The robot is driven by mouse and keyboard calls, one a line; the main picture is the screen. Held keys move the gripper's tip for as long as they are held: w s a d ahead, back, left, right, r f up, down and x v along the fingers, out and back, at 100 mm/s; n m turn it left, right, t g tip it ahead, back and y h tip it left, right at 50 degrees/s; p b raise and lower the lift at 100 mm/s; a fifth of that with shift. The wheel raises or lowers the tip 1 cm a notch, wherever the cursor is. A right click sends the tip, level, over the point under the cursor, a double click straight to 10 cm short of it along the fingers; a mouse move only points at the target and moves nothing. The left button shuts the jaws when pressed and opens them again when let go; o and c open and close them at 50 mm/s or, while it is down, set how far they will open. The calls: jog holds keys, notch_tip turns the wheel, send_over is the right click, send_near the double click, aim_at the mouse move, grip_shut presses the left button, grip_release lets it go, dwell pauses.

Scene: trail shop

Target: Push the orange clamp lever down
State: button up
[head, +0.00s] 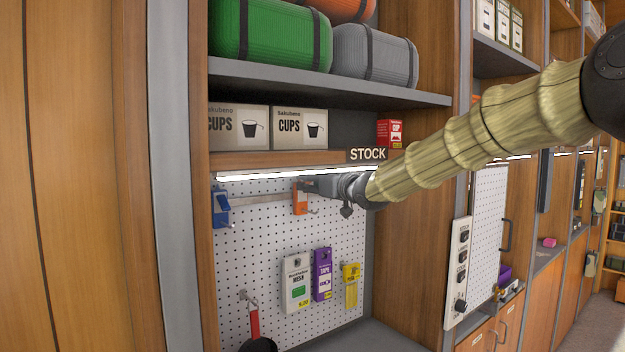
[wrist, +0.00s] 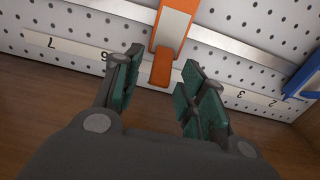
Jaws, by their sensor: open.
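The orange clamp (head: 300,203) hangs on the rail of the pegboard, just below the tip of my gripper (head: 303,186) in the head view. In the wrist view, which looks upside down, its orange lever (wrist: 162,70) and pale plate (wrist: 172,30) show at top centre. There my gripper (wrist: 162,62) is open, with green-padded fingers on either side of the lever's end. The jaws hold nothing. Whether a finger touches the lever I cannot tell. In the head view, my gripper hides the clamp's top.
A blue clamp (head: 221,206) sits on the same rail (head: 262,196) to the left. Hanging packets, including a purple one (head: 322,273), and a red-handled pan (head: 254,330) are below. A shelf edge (head: 275,160) with a light strip is close above my gripper.

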grip_shut()
